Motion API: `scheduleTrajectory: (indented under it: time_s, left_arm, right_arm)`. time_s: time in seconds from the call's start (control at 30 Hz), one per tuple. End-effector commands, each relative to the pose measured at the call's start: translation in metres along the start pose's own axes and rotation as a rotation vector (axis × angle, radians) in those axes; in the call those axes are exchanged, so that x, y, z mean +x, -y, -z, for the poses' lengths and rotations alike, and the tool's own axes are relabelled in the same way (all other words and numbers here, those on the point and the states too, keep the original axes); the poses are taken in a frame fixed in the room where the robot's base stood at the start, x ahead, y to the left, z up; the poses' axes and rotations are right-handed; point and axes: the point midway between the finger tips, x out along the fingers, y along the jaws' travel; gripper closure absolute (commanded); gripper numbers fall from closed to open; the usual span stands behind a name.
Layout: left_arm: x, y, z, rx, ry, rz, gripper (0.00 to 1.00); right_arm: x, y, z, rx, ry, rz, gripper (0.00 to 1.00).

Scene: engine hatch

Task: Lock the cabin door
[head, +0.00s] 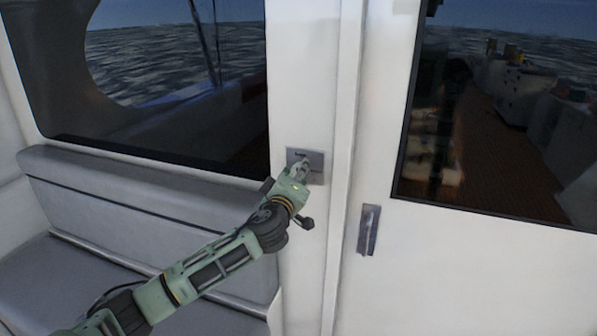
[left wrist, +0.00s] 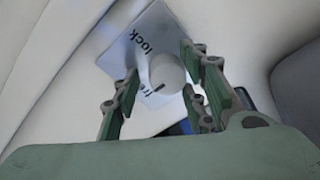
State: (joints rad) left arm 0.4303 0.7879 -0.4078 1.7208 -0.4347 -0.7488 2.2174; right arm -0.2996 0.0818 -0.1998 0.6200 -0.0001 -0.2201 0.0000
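The cabin door (head: 480,255) is white with a dark window and appears closed against its frame. A metal lock plate (head: 317,158) sits on the white panel left of the door; it also shows in the left wrist view (left wrist: 122,52), with the words "lock" and "free". A round pale knob (left wrist: 168,72) is on the plate, its dark mark at the lower edge near "free". My left gripper (head: 299,168) is at the plate. In the left wrist view its fingers (left wrist: 158,64) are apart, on either side of the knob; contact is unclear. My right gripper is out of view.
A grey vertical handle plate (head: 368,230) is on the door, right of the lock plate. A grey cushioned bench (head: 130,200) stands at the left, below a dark window (head: 170,75). My left arm reaches across in front of the bench.

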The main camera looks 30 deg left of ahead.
Motion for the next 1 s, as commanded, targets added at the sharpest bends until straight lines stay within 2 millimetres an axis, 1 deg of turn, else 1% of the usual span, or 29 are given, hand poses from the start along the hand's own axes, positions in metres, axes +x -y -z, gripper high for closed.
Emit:
scheduleTrajectory:
  time_s: [0.2,0.23,0.6,0.67,0.87,1.0]
  left_arm:
    - [0.0002,0.0002,-0.0005,0.0,0.001,0.0,0.61]
    - [0.0002,0.0002,-0.0004,0.0,0.0,0.0,0.62]
    - [0.0001,-0.0011,0.0,-0.001,0.0,-0.002,0.95]
    - [0.0001,-0.0015,0.0001,-0.001,0.0,-0.003,0.99]
    - [0.0,-0.0018,-0.0005,0.007,0.0,-0.006,0.99]
    - [0.0,-0.0014,-0.0013,0.035,-0.002,-0.01,0.99]
  right_arm:
    - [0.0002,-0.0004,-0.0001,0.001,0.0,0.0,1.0]
    - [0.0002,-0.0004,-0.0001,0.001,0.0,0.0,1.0]
    - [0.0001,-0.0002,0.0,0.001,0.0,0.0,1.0]
    - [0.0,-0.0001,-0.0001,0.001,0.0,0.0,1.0]
    - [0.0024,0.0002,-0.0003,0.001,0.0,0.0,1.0]
    - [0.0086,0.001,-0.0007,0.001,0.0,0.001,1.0]
